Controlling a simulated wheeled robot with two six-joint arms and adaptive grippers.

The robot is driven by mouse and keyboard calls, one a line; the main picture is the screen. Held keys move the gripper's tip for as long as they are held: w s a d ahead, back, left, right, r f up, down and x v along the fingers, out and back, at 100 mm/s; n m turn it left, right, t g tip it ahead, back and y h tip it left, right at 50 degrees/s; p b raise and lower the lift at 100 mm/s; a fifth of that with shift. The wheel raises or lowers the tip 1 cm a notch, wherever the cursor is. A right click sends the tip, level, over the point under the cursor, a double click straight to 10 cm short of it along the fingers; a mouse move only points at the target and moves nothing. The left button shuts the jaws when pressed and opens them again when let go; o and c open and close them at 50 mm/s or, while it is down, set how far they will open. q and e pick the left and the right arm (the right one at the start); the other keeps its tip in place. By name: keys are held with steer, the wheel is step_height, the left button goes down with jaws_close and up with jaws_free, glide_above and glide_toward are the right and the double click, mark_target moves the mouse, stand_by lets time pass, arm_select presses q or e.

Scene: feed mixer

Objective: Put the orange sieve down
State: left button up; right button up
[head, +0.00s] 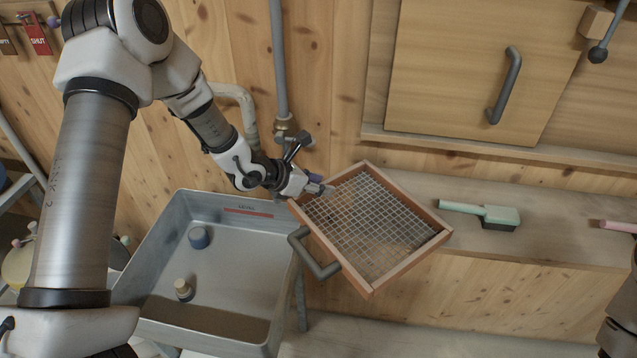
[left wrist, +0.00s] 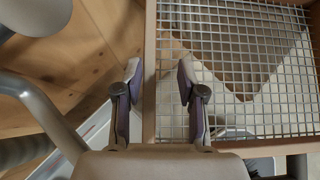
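The orange sieve (head: 405,266) has an orange-brown square frame and a grey wire mesh. In the head view it lies tilted right of the sink, over the ledge's front edge. I cannot tell what bears it. My left gripper (head: 325,188) is at its upper left side. In the left wrist view the fingers of my left gripper (left wrist: 160,85) stand apart on either side of a frame bar of the sieve (left wrist: 150,60), with a clear gap on the mesh side. My right gripper is not in view; only part of my right arm shows.
A green brush (head: 490,213) lies on the ledge (head: 560,225) at right. A grey pipe (head: 279,60) rises behind the gripper.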

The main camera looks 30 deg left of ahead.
arm_select(q)
steer(key=shift+w+a+f, duration=0.15)
steer(key=shift+w+a, duration=0.05)
steer(key=shift+a, duration=0.2)
steer(key=b+v, duration=0.1)
steer(key=v, duration=0.6)
steer(key=shift+s+r, duration=0.25)
steer(key=shift+r, duration=0.1)
steer(key=p+v, duration=0.2)
steer(key=v, duration=0.1)
steer(key=shift+s+a+r, duration=0.2)
steer(key=shift+r, duration=0.05)
steer(key=shift+o, duration=0.5)
steer(key=shift+s, duration=0.3)
